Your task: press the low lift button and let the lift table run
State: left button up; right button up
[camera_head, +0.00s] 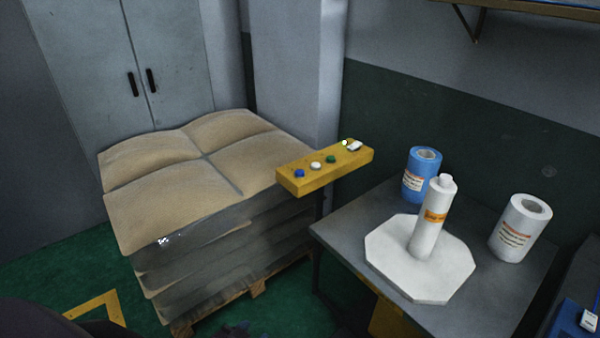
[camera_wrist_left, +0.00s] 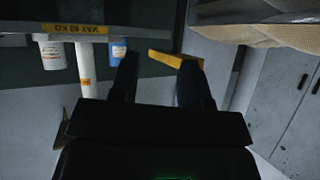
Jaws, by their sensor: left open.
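A yellow control box (camera_head: 325,170) stands beside the grey table, with a blue button (camera_head: 299,173), a white button (camera_head: 316,166), a green button (camera_head: 331,159) and a small lit lamp near a white switch at its far end. I cannot read which button is the low lift one. The grey table (camera_head: 345,240) carries a white octagonal plate (camera_head: 420,270) with an upright white bottle (camera_head: 429,222). In the left wrist view my left gripper (camera_wrist_left: 158,72) is open and empty, with the yellow box (camera_wrist_left: 172,58) beyond its fingertips. My right gripper is not in view.
A pallet of stacked, wrapped bags (camera_head: 200,180) stands left of the box. A blue roll (camera_head: 420,175) and a white roll (camera_head: 520,228) stand on the table. A grey cabinet (camera_head: 130,60) is behind. Green floor (camera_head: 60,265) shows at lower left.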

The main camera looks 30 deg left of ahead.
pick_arm(q)
grip_shut()
jog(key=shift+s, duration=0.1)
jog(key=shift+s+f, duration=0.1)
dwell(0.3)
jog(key=shift+w, duration=0.2)
dwell(1.0)
